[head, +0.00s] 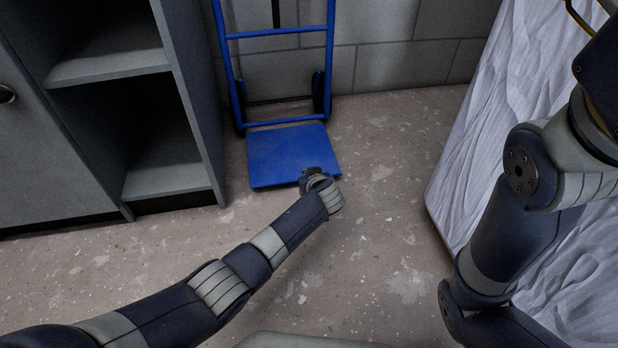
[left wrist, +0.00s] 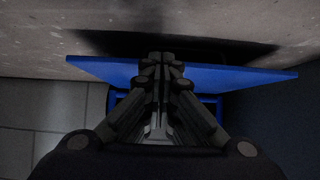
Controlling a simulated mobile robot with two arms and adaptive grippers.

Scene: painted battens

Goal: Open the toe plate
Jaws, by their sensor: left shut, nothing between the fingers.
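The blue toe plate (head: 285,153) is folded out from the foot of a blue hand truck (head: 280,33). It lies nearly level, low over the floor. In the left wrist view the plate (left wrist: 235,76) shows almost edge-on, with a dark shadow on the floor beyond it. My left gripper (head: 310,174) is at the plate's near edge, toward its right corner. In the left wrist view its fingers (left wrist: 161,62) are together and empty, overlapping the plate; I cannot tell whether they touch it. My right arm is at the right; its gripper is out of view.
A grey open-shelf cabinet (head: 185,110) stands close on the left of the hand truck. A grey block wall (head: 400,45) is behind it. A large piece under a white cloth (head: 500,110) stands at the right. The speckled floor (head: 385,200) between is clear.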

